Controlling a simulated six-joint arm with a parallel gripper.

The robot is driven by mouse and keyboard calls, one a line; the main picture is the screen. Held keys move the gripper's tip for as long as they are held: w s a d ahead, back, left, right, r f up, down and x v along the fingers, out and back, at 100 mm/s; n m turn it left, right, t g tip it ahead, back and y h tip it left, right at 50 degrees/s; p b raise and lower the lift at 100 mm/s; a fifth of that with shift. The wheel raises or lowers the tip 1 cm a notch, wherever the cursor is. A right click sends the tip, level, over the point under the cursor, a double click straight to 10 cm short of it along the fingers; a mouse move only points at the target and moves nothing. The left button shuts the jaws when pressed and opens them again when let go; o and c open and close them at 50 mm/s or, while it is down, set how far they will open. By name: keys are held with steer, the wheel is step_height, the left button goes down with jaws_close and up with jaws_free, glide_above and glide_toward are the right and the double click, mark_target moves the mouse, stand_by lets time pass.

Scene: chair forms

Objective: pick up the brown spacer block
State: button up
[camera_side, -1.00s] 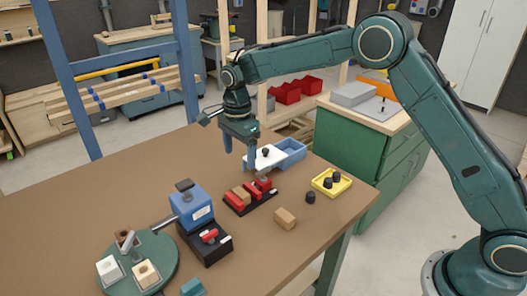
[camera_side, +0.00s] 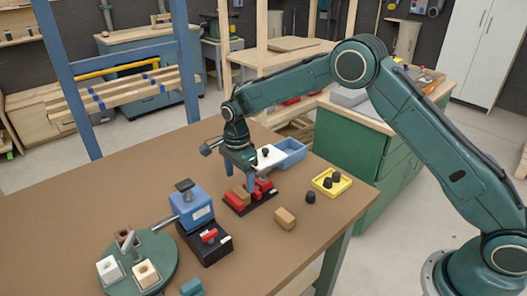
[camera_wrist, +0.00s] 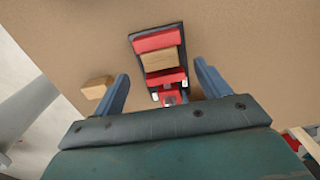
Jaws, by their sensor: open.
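A brown block (camera_side: 242,194) sits between red blocks in a small black tray (camera_side: 262,202). In the wrist view this brown block (camera_wrist: 160,60) lies across the tray, between red blocks above and below it. A second, loose brown block (camera_side: 285,218) lies on the table to the right of the tray; it shows at the left in the wrist view (camera_wrist: 97,87). My gripper (camera_side: 239,180) points down over the tray, open and empty. In the wrist view its fingers (camera_wrist: 161,71) are spread to either side of the tray. In the side view a finger partly hides the tray's contents.
A blue bin (camera_side: 291,152) and a white piece (camera_side: 268,158) stand behind the tray. A yellow tray with black pegs (camera_side: 331,182) and a loose black peg (camera_side: 310,197) are right. A blue clamp fixture (camera_side: 192,207) and green turntable (camera_side: 165,262) stand front left. The left tabletop is clear.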

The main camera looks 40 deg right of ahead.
mark_target(241, 192)
steer(key=shift+f, duration=0.6)
steer(key=shift+f, duration=0.1)
steer(key=shift+d+f, duration=0.1)
steer(key=shift+f, duration=2.4)
steer(key=shift+c, duration=0.2)
steer(key=c, duration=1)
